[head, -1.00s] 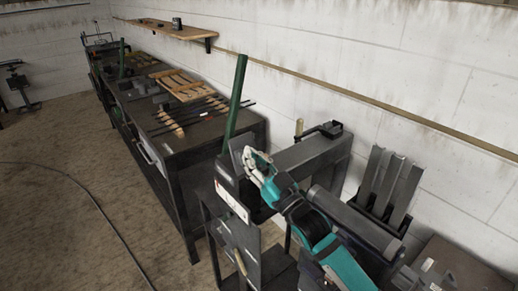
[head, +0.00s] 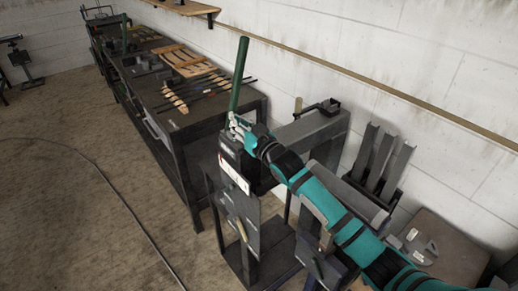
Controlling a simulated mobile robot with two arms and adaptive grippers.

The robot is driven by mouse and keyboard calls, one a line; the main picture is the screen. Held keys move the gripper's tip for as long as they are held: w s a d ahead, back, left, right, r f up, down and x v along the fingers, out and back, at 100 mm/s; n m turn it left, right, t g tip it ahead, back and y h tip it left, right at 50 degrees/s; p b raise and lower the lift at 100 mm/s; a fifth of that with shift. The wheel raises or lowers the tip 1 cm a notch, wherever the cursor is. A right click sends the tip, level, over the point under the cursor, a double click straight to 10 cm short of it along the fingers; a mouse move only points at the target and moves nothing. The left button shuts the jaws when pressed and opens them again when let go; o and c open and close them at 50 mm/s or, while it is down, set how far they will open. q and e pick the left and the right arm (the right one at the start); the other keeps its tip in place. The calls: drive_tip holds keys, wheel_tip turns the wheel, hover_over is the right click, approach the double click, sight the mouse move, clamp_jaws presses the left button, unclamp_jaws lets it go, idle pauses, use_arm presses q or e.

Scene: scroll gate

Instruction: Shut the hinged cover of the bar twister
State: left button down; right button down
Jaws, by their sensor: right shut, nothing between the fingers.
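The bar twister (head: 308,130) is a dark grey machine on a stand, with a green lever (head: 239,75) rising from its far-left end. A long rounded grey piece (head: 362,204) lies along its near side, partly behind my arm; it looks like the hinged cover, swung open, but I cannot be sure. My right gripper (head: 236,122) is shut and empty at the foot of the green lever, above the end plate (head: 232,172). I cannot tell whether it touches the lever. My left gripper is out of view.
A workbench (head: 180,110) with bars and wooden racks stands beyond the twister on the left. A rack of upright grey channels (head: 380,160) stands right, near the white wall. A cable (head: 110,190) crosses the open floor at left.

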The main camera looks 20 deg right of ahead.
drive_tip(key=shift+w+a+f+b, duration=0.2)
drive_tip(key=shift+w+f+b, duration=0.15)
drive_tip(key=shift+w, duration=0.2)
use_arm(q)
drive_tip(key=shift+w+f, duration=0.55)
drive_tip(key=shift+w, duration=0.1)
use_arm(e)
drive_tip(key=shift+w+a, duration=0.1)
drive_tip(key=shift+w, duration=0.05)
drive_tip(key=shift+w+f, duration=0.1)
drive_tip(key=shift+f, duration=0.05)
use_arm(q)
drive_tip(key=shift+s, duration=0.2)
